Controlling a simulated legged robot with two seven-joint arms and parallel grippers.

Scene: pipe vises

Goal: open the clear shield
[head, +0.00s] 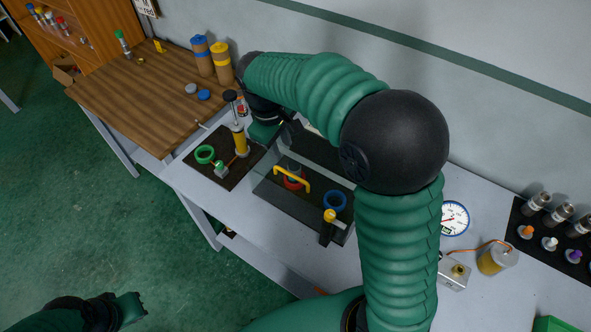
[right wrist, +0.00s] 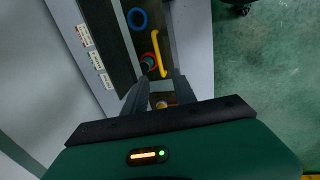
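The clear shield (head: 266,184) is a see-through panel with a yellow bar handle (head: 292,178). It appears lowered over the dark bay holding a red ring (head: 290,184) and a blue ring (head: 335,201); its exact tilt is hard to tell. The handle also shows in the right wrist view (right wrist: 158,53), just beyond the fingertips. My right gripper (right wrist: 162,83) is open, its fingers apart on either side of a small tan part below; it does not appear to touch the handle. In the head view it is mostly hidden behind my arm. My left gripper (head: 133,308) is at the lower left, away from the table.
A dark board (head: 238,176) with a green ring and yellow cylinder lies left of the shield. A black post with a yellow top (head: 328,227) stands at its right front. A gauge (head: 454,218) and a jar (head: 497,258) stand right. The table's front strip is clear.

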